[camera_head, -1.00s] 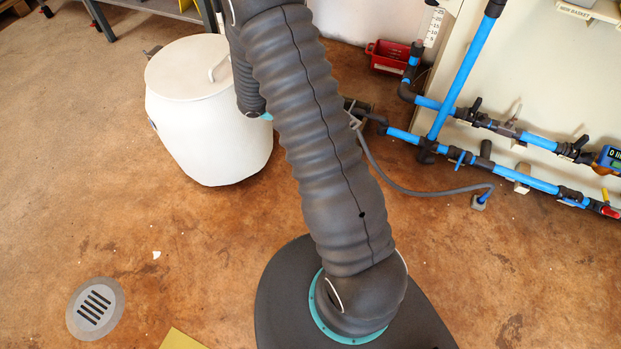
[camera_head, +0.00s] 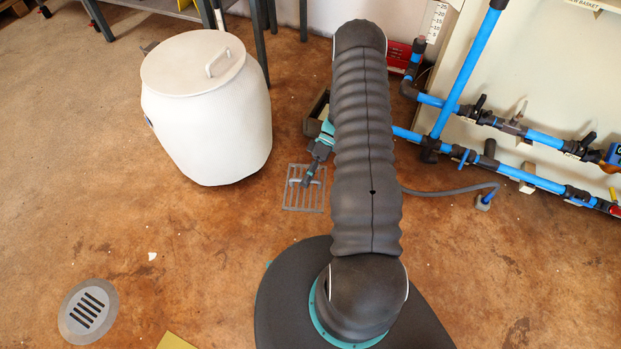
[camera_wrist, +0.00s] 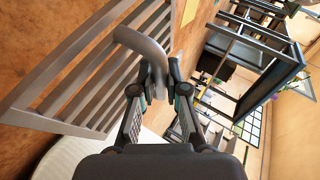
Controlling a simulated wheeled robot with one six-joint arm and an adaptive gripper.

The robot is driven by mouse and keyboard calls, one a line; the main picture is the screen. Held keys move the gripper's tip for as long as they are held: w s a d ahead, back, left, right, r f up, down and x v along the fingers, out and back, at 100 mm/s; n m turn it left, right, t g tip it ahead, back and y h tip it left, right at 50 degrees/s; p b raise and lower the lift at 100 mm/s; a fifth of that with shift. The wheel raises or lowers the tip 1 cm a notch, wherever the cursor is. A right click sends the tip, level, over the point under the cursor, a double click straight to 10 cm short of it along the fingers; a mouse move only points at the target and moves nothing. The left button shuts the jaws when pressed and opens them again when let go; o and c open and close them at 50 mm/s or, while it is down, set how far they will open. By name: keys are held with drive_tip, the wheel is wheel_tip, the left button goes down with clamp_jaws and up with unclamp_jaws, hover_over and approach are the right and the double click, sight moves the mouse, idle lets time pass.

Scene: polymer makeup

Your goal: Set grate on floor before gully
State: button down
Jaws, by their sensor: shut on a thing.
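The grey barred grate (camera_head: 302,202) is in the head view, right of the white drum and low over the brown floor. I cannot tell whether it touches the floor. My gripper (camera_head: 307,180) is above it. In the wrist view my gripper (camera_wrist: 157,88) is shut on the curved handle of the grate (camera_wrist: 95,80), whose bars spread to the left.
A white lidded drum (camera_head: 207,120) stands left of the grate. Blue pipes (camera_head: 462,70) and a grey hose (camera_head: 450,191) are on the right. A red box (camera_head: 398,53) is at the wall. A round floor drain (camera_head: 88,311) is at lower left.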

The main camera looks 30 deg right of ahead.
sight(298, 171)
drive_tip(key=w+f+m+t, duration=0.1)
drive_tip(key=w+m+t, duration=0.1)
drive_tip(key=w+f+m+t+y, duration=0.1)
drive_tip(key=w+m+t, duration=0.1)
drive_tip(key=w+d+f+m+t, duration=0.1)
drive_tip(key=w+m+t, duration=0.1)
drive_tip(key=shift+w+f+m+t+b, duration=0.1)
drive_tip(key=shift+w+m+t+b, duration=0.1)
drive_tip(key=shift+m+t+b, duration=0.15)
drive_tip(key=w+d+f+m+t+h, duration=0.2)
drive_tip(key=w+d+m+t, duration=0.3)
drive_tip(key=w+m+t, duration=0.1)
drive_tip(key=f, duration=0.3)
drive_tip(key=f+b, duration=0.1)
drive_tip(key=f, duration=0.6)
drive_tip(key=shift+w+d+f+b, duration=0.1)
drive_tip(key=shift+w+f+b, duration=0.15)
drive_tip(key=shift+w+b, duration=0.1)
drive_tip(key=c, duration=1.2)
unclamp_jaws()
drive_tip(key=shift+s, duration=0.1)
